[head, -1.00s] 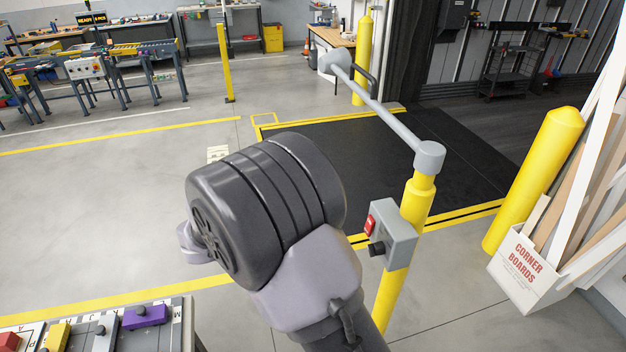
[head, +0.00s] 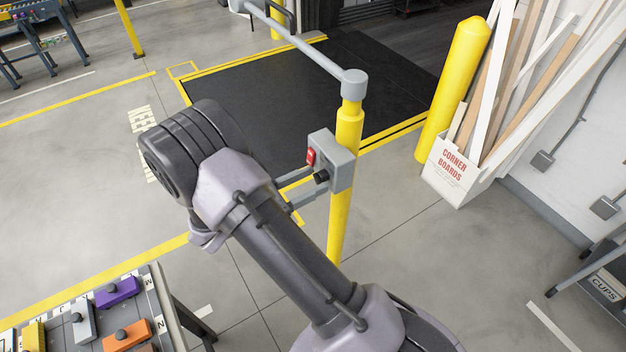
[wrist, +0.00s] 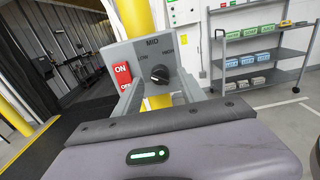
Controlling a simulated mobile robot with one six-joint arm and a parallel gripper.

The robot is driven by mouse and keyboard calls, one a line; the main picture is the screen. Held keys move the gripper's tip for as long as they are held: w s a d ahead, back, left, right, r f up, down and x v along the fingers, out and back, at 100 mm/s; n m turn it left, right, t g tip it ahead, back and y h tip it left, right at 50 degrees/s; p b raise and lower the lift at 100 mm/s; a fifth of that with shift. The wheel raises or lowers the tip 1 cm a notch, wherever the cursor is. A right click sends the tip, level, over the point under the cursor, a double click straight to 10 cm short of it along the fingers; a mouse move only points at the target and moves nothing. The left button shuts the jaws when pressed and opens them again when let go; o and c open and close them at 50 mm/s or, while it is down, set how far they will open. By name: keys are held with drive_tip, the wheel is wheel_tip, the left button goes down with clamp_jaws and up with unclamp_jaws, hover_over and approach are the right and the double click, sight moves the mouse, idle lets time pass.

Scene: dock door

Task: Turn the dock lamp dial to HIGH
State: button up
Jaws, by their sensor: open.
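The dial (wrist: 160,73) is a round black knob on the face of a grey control box (head: 345,160). Labels LOW, MID and HIGH run around it in the wrist view; its exact setting is too small to tell. The dial also shows in the head view (head: 321,177). A red switch (wrist: 123,71) marked ON sits left of it. My gripper (wrist: 160,91) is open and empty, facing the box, with one finger on each side of the dial in the picture. In the head view my gripper (head: 306,186) is close to the box; contact cannot be told.
The box is on a yellow post (head: 340,220) topped by a grey lamp arm (head: 300,42). A yellow bollard (head: 455,90) and a corner boards box (head: 452,172) stand to the right. A table with coloured blocks (head: 117,291) is at lower left. A shelf cart (wrist: 262,65) stands behind.

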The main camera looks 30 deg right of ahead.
drive_tip(key=shift+d, duration=0.5)
drive_tip(key=shift+c, duration=0.5)
clamp_jaws()
drive_tip(key=m+b, duration=1.1)
drive_tip(key=m, duration=1)
drive_tip(key=shift+m, duration=0.3)
drive_tip(key=shift+r+m, duration=0.1)
drive_tip(key=shift+m, duration=0.2)
